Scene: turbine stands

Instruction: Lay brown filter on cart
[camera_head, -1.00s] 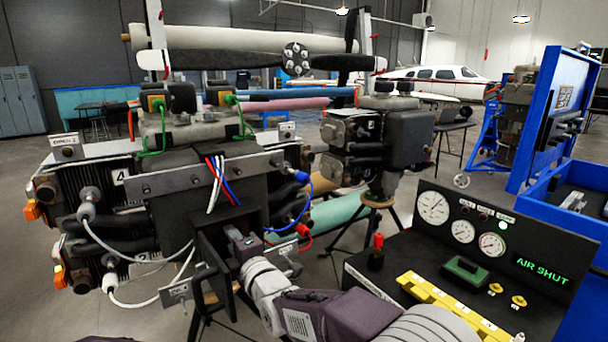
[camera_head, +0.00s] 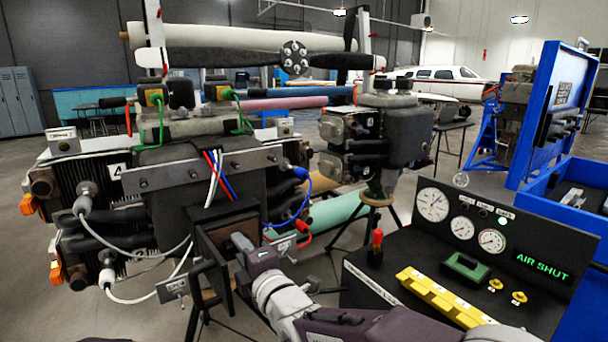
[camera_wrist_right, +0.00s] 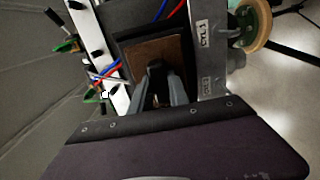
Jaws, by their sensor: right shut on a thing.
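The brown filter (camera_head: 230,221) shows as a brown face within a dark, square, open-fronted housing (camera_head: 206,250) low on the front of the left engine. It also shows in the right wrist view (camera_wrist_right: 150,55), framed by dark edges. My right gripper (camera_head: 240,243) reaches into the housing front and is shut on the brown filter; in the wrist view its fingers (camera_wrist_right: 158,80) meet against the brown face. The fingers cover part of the filter, and its depth is hidden. A blue cart (camera_head: 570,222) stands at the right edge. My left gripper is not in view.
A black console (camera_head: 400,262) with gauges, a yellow rail and an "AIR SHUT" display stands right of my arm. White hoses (camera_head: 150,300) and red, white and blue wires (camera_head: 215,175) hang close around the housing. A second engine (camera_head: 385,140) stands behind.

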